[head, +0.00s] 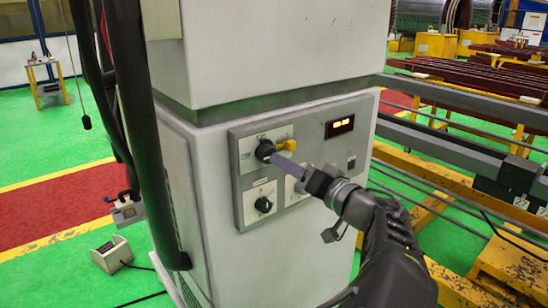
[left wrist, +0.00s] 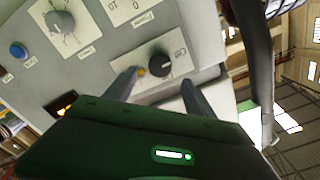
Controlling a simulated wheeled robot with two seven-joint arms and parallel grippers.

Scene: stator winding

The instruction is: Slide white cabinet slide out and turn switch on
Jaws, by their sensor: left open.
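The white cabinet (head: 185,200) stands in the middle of the head view with a grey control panel (head: 310,132) on its front. A black rotary switch (head: 265,150) sits at the panel's upper left, with a small yellow part (head: 288,145) beside it. My left gripper (head: 278,160) is at this switch, its fingers pointing at it. In the left wrist view my left gripper (left wrist: 160,77) is open, with the black switch (left wrist: 159,65) showing between the fingertips. The yellow part (left wrist: 142,71) is by one fingertip. Contact cannot be told. My right gripper is not in view.
A second black knob (head: 263,205) is below the switch. Another panel plate is partly hidden behind my gripper. A lit display (head: 340,126) is at the upper right. Black hoses (head: 135,110) hang along the cabinet's left. Yellow and grey rails (head: 450,145) run at the right.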

